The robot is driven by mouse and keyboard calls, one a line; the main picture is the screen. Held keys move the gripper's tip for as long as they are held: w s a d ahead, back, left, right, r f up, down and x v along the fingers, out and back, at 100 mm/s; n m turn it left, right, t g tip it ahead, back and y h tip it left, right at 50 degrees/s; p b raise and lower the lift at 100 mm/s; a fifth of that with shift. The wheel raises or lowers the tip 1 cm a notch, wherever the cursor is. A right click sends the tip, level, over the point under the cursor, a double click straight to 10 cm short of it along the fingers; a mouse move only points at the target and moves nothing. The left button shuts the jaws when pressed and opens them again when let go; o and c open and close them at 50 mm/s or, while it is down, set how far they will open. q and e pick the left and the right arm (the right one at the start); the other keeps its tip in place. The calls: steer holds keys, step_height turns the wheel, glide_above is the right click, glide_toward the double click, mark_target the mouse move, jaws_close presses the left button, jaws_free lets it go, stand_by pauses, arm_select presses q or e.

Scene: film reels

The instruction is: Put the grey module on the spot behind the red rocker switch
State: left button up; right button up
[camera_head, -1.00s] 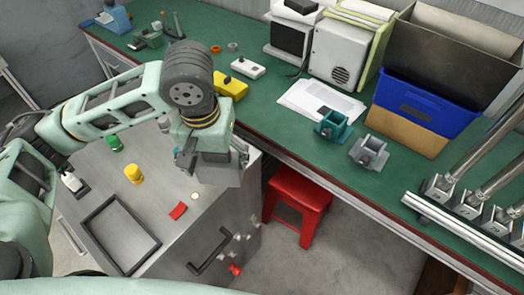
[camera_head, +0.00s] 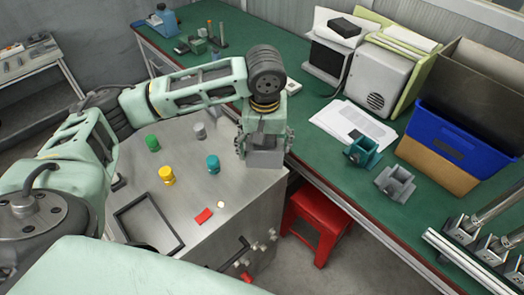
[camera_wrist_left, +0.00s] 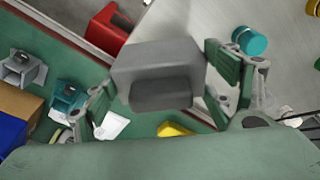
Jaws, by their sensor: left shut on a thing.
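My left gripper (camera_head: 264,140) is shut on the grey module (camera_head: 264,159), a blocky grey piece hanging below the fingers. In the head view it appears over the back right edge of the metal cabinet (camera_head: 190,235); its height above the top is unclear. In the left wrist view the module (camera_wrist_left: 158,65) sits between the two fingers. The red rocker switch (camera_head: 203,216) lies on the cabinet top, left of and nearer than the gripper. A small pale round spot (camera_head: 221,205) is just behind and right of it. My right gripper is not in view.
Teal (camera_head: 213,164), yellow (camera_head: 167,174), green (camera_head: 152,143) and grey (camera_head: 199,131) knobs stand on the cabinet, with a dark frame (camera_head: 148,223). A red stool (camera_head: 316,226) stands beside it. The green bench (camera_head: 335,165) behind holds papers, small holders and a blue bin.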

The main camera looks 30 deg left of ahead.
mark_target(262, 155)
arm_select(q)
steer(key=shift+a+f, duration=0.35)
steer(key=shift+f, duration=0.05)
steer(key=shift+f+p, duration=0.55)
steer(key=shift+f, duration=1.25)
steer(key=shift+f, duration=0.15)
steer(key=o, duration=1.5)
steer(key=shift+c, duration=0.2)
